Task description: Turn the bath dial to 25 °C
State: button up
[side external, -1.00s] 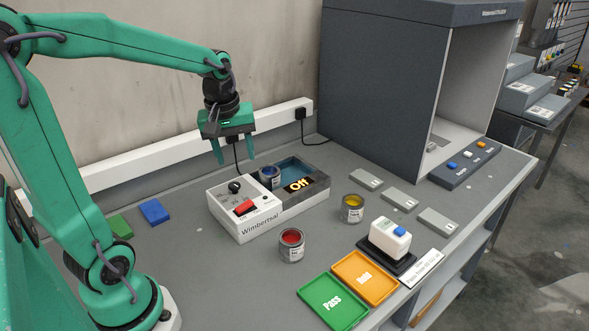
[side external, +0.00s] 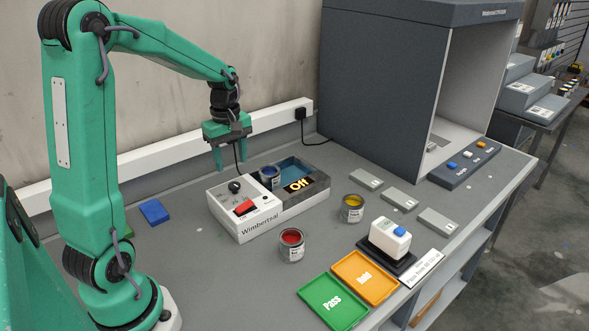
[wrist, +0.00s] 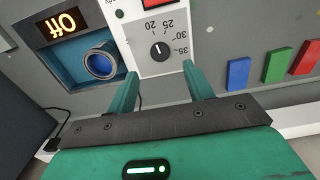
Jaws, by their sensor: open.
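The bath's white control box (side external: 243,212) carries a black dial (side external: 234,187) and a red switch (side external: 244,207). In the wrist view the dial (wrist: 160,50) is upside down, with 20, 25, 30 and 35 around it. Its white pointer line appears to aim near the 20. The display (side external: 298,185) reads "Off". A blue paint can (side external: 270,178) stands in the bath's basin (side external: 318,186). My gripper (side external: 231,164) is open and empty above and behind the dial. In the wrist view its fingers (wrist: 163,84) are spread, with the dial beyond their tips.
A red can (side external: 291,245) and a yellow can (side external: 352,209) stand in front of the bath. A green Pass tray (side external: 333,300), an orange Hold tray (side external: 365,277) and a white device (side external: 390,237) are at front right. A blue plate (side external: 154,212) lies left. A grey booth (side external: 378,90) stands behind.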

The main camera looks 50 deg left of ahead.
aim_at(234, 185)
jog(key=shift+f, duration=3.45)
jog(key=c, duration=1)
jog(key=shift+o, duration=0.2)
jog(key=shift+m, duration=0.4)
jog(key=m, duration=0.3)
jog(key=shift+m, duration=2)
